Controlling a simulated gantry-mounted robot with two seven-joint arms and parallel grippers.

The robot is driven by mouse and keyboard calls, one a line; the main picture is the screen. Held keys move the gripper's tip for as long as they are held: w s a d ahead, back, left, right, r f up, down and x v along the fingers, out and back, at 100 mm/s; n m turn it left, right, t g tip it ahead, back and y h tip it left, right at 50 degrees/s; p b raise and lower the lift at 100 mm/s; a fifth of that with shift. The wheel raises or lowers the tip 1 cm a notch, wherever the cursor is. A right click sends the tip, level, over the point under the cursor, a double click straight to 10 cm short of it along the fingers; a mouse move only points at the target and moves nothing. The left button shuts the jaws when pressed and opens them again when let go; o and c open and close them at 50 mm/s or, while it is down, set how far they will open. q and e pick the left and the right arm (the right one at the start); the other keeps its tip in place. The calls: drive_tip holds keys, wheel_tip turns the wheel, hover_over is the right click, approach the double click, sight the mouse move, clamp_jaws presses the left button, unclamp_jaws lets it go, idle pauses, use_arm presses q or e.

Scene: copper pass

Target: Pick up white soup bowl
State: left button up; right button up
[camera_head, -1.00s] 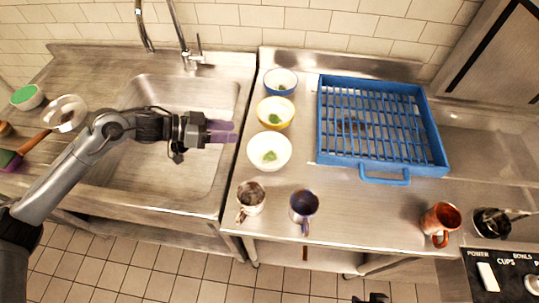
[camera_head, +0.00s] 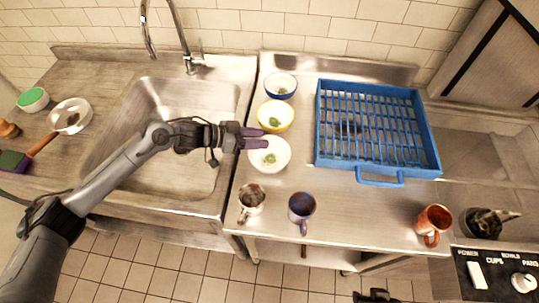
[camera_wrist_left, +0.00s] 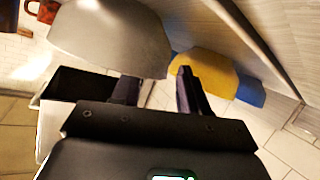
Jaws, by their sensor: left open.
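The white soup bowl (camera_head: 276,161) stands on the steel counter, front-most in a column of three bowls, with something green inside. It looms large and grey in the left wrist view (camera_wrist_left: 108,38). My left gripper (camera_head: 262,137) is open at the bowl's back-left rim. In the left wrist view its two fingers (camera_wrist_left: 157,86) are apart, with the bowl's edge close to them; whether they touch it I cannot tell. A dark part at the bottom edge of the head view looks like my right gripper (camera_head: 375,296), mostly cut off.
Behind the white bowl stand a yellow bowl (camera_head: 287,117) and a blue bowl (camera_head: 292,87). A blue rack (camera_head: 428,150) is to the right. A metal mug (camera_head: 251,198), a purple mug (camera_head: 302,206) and a copper mug (camera_head: 433,220) line the front. The sink (camera_head: 205,178) is left.

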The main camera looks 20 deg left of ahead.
use_arm(q)
drive_tip(key=shift+c, duration=0.4)
clamp_jaws()
